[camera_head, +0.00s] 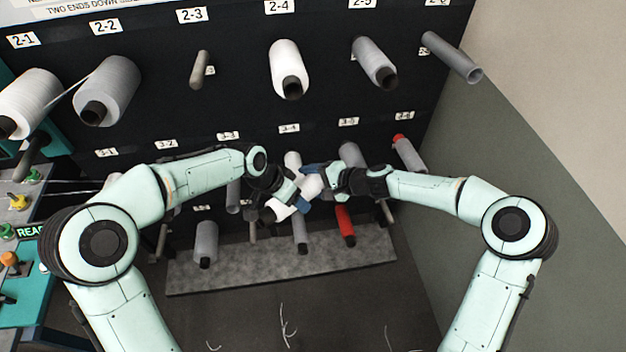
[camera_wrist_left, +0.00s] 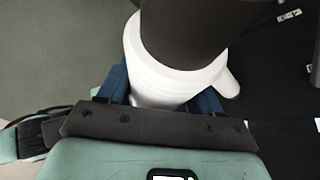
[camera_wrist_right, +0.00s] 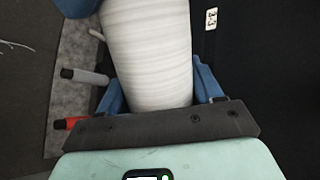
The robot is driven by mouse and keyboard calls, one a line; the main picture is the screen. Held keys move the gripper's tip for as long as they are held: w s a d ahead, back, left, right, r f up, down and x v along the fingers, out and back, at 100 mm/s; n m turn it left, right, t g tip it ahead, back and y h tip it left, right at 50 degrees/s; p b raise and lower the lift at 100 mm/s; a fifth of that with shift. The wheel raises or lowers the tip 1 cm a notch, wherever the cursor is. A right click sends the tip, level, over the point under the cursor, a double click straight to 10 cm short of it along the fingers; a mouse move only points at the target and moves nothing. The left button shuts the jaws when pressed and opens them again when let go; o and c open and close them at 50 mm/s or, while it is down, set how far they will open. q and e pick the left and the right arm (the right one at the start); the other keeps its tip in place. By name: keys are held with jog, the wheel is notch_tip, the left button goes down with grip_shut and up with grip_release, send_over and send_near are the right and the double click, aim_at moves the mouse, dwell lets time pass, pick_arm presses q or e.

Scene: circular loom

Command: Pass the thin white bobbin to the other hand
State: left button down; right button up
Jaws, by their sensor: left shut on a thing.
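The thin white bobbin (camera_head: 278,209) is held slantwise in the air between my two grippers, with its dark core end low on the left. My left gripper (camera_head: 293,199) is shut on it near that end; the bobbin's white winding (camera_wrist_left: 150,75) sits between the blue fingers in the left wrist view. My right gripper (camera_head: 314,183) is at the bobbin's upper end. In the right wrist view the white winding (camera_wrist_right: 150,50) lies between its blue fingers, and I cannot tell whether they press on it.
A dark peg rack stands behind, with a white bobbin (camera_head: 286,66), grey bobbins (camera_head: 374,62) and a bare peg (camera_head: 200,70). A red bobbin (camera_head: 345,226) and a grey one (camera_head: 206,243) hang low, close to the hands. A teal machine stands left, a wall right.

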pick_arm(q)
jog(key=shift+c, duration=0.6)
grip_release()
pick_arm(e)
jog(key=shift+r, duration=0.15)
